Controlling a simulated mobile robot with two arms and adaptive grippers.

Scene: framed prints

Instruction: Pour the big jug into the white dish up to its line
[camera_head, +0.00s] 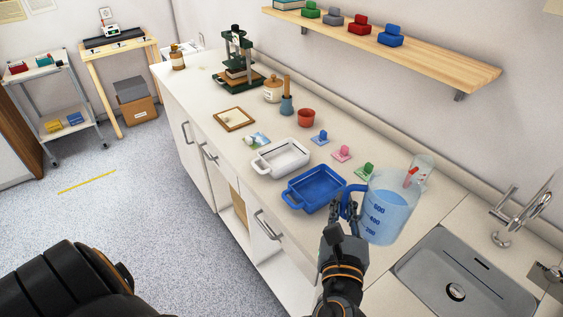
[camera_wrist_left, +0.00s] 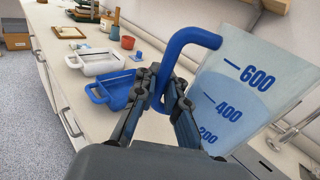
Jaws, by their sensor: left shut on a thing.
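The big jug (camera_head: 393,215) is clear, with blue marks, a blue handle and pale blue liquid inside. My left gripper (camera_head: 346,208) is shut on its handle, also seen in the left wrist view (camera_wrist_left: 163,90). The jug looks upright beside the sink; I cannot tell whether its base touches the counter. The white dish (camera_head: 262,164) stands on the counter, left of and beyond the blue dish. It looks empty, with a short dark line on its inner far wall. The left wrist view also shows the dish (camera_wrist_left: 88,66). My right gripper is not in view.
The blue dish (camera_head: 290,198) lies between the jug and the white dish. Small blue, pink and green blocks sit behind the dishes. A clear vessel with red marks (camera_head: 425,165) stands behind the jug. The sink (camera_head: 415,265) and tap (camera_head: 520,215) are at right.

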